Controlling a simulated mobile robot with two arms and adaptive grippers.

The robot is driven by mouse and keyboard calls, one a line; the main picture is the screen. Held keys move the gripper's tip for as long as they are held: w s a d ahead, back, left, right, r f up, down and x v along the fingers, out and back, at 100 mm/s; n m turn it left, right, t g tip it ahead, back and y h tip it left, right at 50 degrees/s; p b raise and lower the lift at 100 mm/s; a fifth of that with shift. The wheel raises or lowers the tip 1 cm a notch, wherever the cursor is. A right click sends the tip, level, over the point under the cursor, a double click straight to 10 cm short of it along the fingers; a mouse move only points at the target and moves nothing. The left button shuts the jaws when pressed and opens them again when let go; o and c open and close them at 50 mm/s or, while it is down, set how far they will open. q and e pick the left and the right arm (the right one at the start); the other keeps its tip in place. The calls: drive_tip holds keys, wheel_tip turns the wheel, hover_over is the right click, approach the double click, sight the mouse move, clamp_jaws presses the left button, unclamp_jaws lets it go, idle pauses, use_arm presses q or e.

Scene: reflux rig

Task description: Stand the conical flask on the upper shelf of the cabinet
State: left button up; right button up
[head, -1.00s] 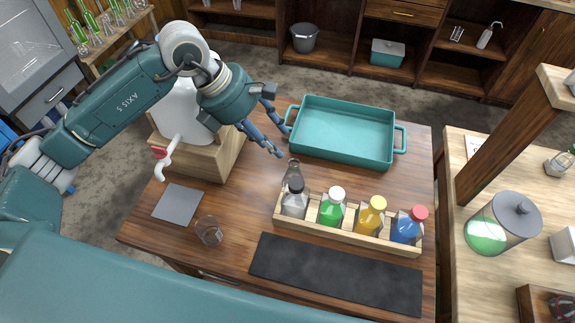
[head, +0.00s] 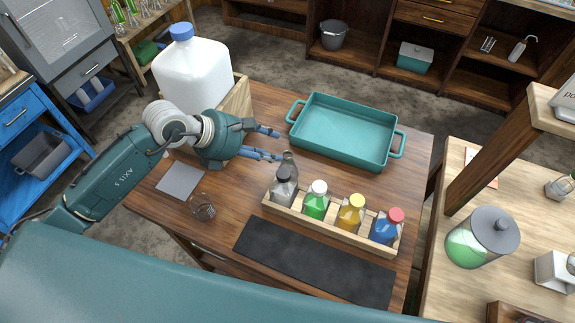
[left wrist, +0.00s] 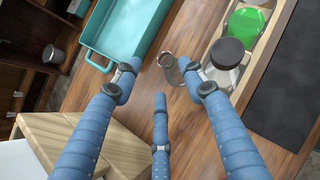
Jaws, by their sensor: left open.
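The conical flask (head: 289,162) is clear glass and stands on the wooden table, just behind the grey-capped bottle, which partly hides it in the head view. It also shows in the left wrist view (left wrist: 171,69), near the fingertips. My left gripper (head: 279,145) is open and low over the table, its fingers pointing right toward the flask. In the left wrist view the spread blue fingers (left wrist: 160,76) hold nothing; whether they touch the flask I cannot tell. A grey cabinet (head: 62,38) with a glazed door stands at the upper left. My right gripper is not in view.
A wooden rack (head: 330,232) holds bottles with grey, white, yellow and red caps beside the flask. A teal tray (head: 345,128) lies behind. A white jug (head: 192,75) stands near my left arm. A glass beaker (head: 203,207) and dark mat (head: 312,262) are nearer.

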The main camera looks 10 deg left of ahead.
sight(286, 155)
use_arm(q)
drive_tip(key=x, duration=0.1)
drive_tip(key=p+x, duration=0.1)
drive_tip(key=x, duration=0.1)
drive_tip(key=p+x, duration=0.1)
drive_tip(key=shift+s+d+f, duration=0.2)
drive_tip(key=shift+d+f, duration=0.15)
drive_tip(key=shift+d, duration=0.1)
drive_tip(key=shift+w+d+f, duration=0.2)
drive_tip(key=shift+d+f, duration=0.05)
drive_tip(key=shift+f, duration=0.15)
clamp_jaws()
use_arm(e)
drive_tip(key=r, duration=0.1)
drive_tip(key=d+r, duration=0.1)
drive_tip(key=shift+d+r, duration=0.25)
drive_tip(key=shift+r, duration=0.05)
